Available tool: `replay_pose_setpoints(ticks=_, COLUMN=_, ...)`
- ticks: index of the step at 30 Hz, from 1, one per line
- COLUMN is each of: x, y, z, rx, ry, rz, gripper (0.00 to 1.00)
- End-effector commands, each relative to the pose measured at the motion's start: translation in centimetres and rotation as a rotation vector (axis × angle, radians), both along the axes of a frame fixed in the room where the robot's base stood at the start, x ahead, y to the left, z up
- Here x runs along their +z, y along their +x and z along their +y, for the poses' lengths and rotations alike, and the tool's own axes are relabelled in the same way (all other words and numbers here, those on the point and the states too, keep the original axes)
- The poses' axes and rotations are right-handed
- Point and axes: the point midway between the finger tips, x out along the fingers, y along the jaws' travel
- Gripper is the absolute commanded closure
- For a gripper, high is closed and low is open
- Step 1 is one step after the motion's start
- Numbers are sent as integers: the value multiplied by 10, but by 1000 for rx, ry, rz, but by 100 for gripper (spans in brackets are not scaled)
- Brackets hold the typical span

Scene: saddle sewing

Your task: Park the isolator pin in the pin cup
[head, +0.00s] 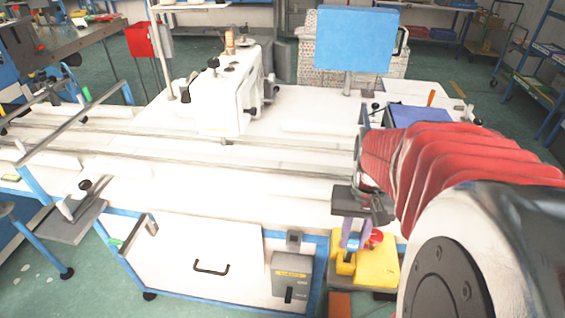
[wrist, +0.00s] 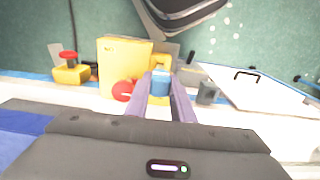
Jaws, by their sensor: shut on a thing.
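My gripper (head: 354,245) points down over the front edge of the white table, its purple fingers shut on a blue piece, which I take to be the isolator pin (head: 353,240). In the wrist view the blue pin (wrist: 160,82) sits between the two fingers. A small yellow holder, apparently the pin cup (head: 345,265), is just under the pin. I cannot tell whether the pin's lower end is inside it or only above it. A yellow box (head: 378,267) with a red knob (head: 375,236) stands right beside the fingers; the box also shows in the wrist view (wrist: 123,65).
A grey box with a yellow label (head: 291,280) hangs on the table front to the left. A white sewing machine (head: 225,100) and a blue panel (head: 355,38) stand farther back. The white table top (head: 240,175) is mostly clear.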

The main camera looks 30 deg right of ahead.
Motion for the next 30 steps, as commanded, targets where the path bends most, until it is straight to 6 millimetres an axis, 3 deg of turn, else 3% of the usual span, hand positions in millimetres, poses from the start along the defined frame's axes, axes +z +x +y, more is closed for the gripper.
replay_pose_setpoints(ticks=20, x=7, y=0, z=0, rx=0, ry=-1, rz=-2, gripper=100)
replay_pose_setpoints(ticks=30, x=25, y=0, z=0, rx=1, ry=-1, rz=-2, gripper=100)
